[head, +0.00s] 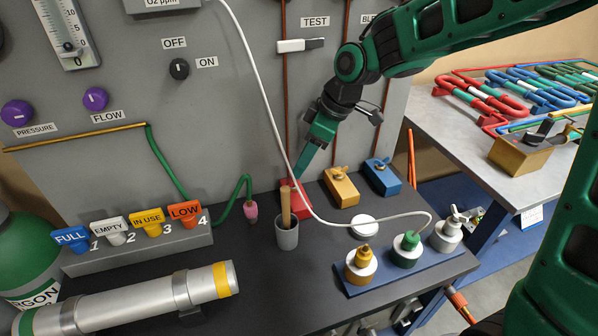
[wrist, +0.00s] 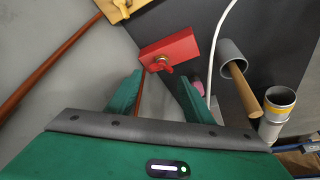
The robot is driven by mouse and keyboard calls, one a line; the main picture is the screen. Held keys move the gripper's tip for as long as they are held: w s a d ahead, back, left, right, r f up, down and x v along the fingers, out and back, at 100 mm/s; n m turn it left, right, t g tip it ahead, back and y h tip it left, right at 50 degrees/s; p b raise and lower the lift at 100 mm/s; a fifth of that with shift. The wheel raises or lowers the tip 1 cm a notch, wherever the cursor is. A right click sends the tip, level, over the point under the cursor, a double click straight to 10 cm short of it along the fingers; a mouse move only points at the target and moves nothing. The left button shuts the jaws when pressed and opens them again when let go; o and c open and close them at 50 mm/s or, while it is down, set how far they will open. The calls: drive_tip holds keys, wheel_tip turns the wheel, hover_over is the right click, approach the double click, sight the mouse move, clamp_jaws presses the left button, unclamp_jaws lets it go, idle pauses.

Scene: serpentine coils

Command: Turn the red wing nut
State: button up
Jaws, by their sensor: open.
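The red block (wrist: 180,47) lies just ahead of my gripper in the wrist view, with an orange-red wing nut (wrist: 157,64) on its near face. My gripper (wrist: 160,80) is open, its two green fingers apart and empty. The wing nut appears in line with the gap between the fingertips, a little beyond them; I see no contact. In the head view my gripper (head: 298,176) points down at the red block (head: 303,207). There the block is partly hidden by a grey cup and the gripper, and its wing nut cannot be made out.
A grey cup (head: 287,237) with a wooden stick stands close in front of the red block. A yellow block (head: 341,191) and a blue block (head: 382,179) sit to the right. A white cable (head: 263,90) hangs past my gripper. The grey panel (head: 225,110) rises behind.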

sight(297, 185)
drive_tip(key=shift+x, duration=2.55)
drive_tip(key=shift+c, duration=0.6)
drive_tip(key=c, duration=0.7)
drive_tip(key=shift+o, duration=0.3)
drive_tip(key=shift+d, duration=0.15)
